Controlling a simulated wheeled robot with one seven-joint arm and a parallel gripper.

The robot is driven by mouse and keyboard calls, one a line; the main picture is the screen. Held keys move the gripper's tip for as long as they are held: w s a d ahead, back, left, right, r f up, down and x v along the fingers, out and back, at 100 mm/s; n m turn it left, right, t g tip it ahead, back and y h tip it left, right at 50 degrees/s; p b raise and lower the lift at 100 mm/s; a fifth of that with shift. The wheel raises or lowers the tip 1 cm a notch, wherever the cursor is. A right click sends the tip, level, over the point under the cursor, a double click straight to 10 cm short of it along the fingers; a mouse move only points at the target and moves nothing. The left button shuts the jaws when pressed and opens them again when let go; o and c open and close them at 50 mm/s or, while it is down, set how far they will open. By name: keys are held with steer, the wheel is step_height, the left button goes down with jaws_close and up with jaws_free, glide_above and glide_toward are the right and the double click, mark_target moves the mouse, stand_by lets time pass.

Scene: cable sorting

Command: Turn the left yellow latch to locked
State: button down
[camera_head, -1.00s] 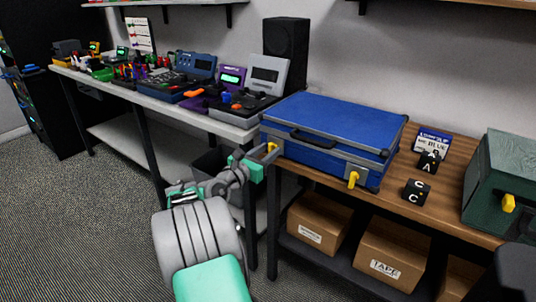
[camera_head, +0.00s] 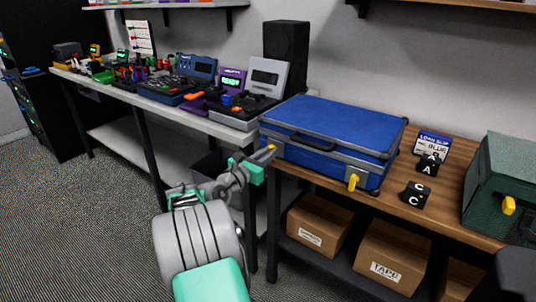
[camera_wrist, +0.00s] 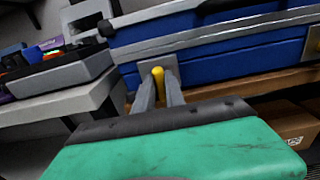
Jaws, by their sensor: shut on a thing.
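A closed blue case (camera_head: 335,125) with grey edges and a black handle stands on the wooden bench. Its left yellow latch (camera_head: 271,148) is at the left end of the front side and is mostly hidden by my gripper (camera_head: 265,157). In the wrist view, my gripper (camera_wrist: 158,92) has its two grey fingers closed around the yellow latch (camera_wrist: 157,74), in front of a grey plate on the case. How far the latch is turned is hard to tell. The right yellow latch (camera_head: 353,182) points down and is clear of my gripper.
A green case (camera_head: 500,185) with a yellow latch stands at right. Black lettered blocks (camera_head: 415,194) and a loan slip card (camera_head: 432,144) lie between the cases. A grey table (camera_head: 225,124) with several devices adjoins at left. Cardboard boxes (camera_head: 393,255) sit below.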

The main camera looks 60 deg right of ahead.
steer(key=shift+m, duration=0.4)
steer(key=shift+s+f+m+b, duration=0.1)
steer(key=shift+m+b, duration=0.25)
steer(key=shift+m, duration=2.5)
steer(key=shift+s+f+m+b, duration=0.1)
steer(key=shift+m+b, duration=0.25)
steer(key=shift+m, duration=2.55)
steer(key=shift+s+f+m+b, duration=0.1)
steer(key=shift+m+b, duration=0.25)
steer(key=shift+m, duration=2.5)
steer(key=c, duration=1.4)
jaws_free()
